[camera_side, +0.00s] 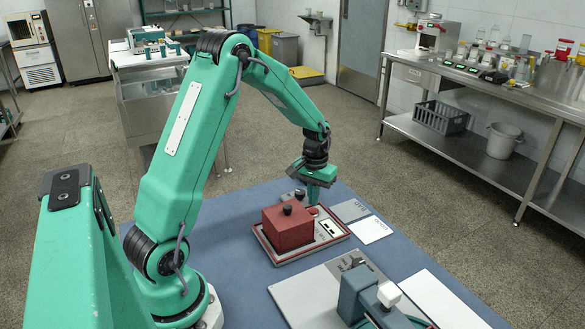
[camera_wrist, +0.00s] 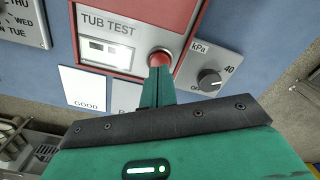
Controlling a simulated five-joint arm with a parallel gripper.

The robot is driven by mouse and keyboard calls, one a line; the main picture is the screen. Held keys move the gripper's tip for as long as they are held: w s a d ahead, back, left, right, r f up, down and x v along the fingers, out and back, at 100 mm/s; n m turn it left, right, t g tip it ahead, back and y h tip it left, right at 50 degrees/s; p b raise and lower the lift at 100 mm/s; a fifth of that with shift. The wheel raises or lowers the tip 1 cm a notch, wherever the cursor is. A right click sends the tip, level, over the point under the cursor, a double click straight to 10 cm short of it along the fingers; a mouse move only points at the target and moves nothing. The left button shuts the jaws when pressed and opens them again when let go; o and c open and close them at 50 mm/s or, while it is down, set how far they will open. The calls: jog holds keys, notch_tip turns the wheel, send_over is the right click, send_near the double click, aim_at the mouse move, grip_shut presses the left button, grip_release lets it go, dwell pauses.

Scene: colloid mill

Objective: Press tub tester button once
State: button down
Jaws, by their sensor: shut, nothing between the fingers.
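The tub tester (camera_side: 283,258) is a red-rimmed panel on the blue table mat, with a red block and black knob on it. In the wrist view the tester panel (camera_wrist: 120,20) reads "TUB TEST" and has a small display window (camera_wrist: 110,51). In the side view my gripper (camera_side: 315,200) is just above the button (camera_side: 313,211).
A grey kPa box with a black knob (camera_wrist: 209,79) stands right of the button. A white "GOOD" card (camera_wrist: 84,88) lies beside the panel; another card is partly hidden by my gripper. A grey plate (camera_side: 305,300) with a teal device is at the mat's front.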

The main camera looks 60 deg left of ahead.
aim_at(313, 210)
jog(key=shift+r, duration=2.65)
jog(key=shift+r, duration=1.1)
dwell(4.2)
